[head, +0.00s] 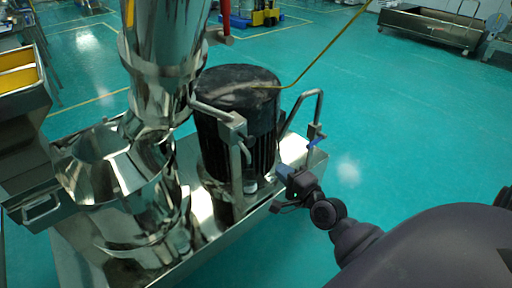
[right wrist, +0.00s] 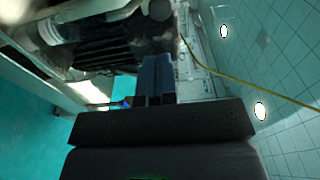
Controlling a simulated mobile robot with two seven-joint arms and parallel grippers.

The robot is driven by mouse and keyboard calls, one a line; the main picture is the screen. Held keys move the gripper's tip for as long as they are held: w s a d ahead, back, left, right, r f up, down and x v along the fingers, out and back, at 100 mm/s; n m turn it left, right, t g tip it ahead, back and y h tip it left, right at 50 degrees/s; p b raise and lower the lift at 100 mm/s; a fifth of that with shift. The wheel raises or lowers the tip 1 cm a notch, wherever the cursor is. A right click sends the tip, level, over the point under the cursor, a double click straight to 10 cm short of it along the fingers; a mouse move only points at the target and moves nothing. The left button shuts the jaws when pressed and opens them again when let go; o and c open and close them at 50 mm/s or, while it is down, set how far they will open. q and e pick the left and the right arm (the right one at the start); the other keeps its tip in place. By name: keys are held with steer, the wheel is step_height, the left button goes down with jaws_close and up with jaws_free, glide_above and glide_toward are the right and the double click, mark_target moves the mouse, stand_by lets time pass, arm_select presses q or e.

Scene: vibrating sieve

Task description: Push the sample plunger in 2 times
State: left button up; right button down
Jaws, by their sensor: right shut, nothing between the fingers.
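The steel sieve machine (head: 150,190) stands at the left, with a black ribbed motor (head: 238,125) beside it. Bent steel tube handles (head: 318,105) rise from its frame next to the motor. A small blue-handled fitting (head: 318,141) sits on the right-hand tube; a blue part also shows in the right wrist view (right wrist: 123,103). I cannot tell for sure which part is the sample plunger. My right gripper (head: 281,172) is shut and empty, just right of the motor and below the blue fitting. My left gripper is out of view.
A steel base tray (head: 222,240) runs under the machine. A yellow cable (head: 322,52) rises from the motor top to the upper right. The green floor to the right is open, with a steel trough cart (head: 430,28) far back.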

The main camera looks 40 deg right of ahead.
mark_target(251, 142)
steer(key=w, duration=1.1)
steer(key=shift+w, duration=0.25)
steer(key=shift+w+d+b, duration=0.1)
steer(key=shift+w+b, duration=0.2)
steer(key=shift+w, duration=0.25)
steer(key=shift+w+r, duration=0.1)
steer(key=shift+w, duration=1.25)
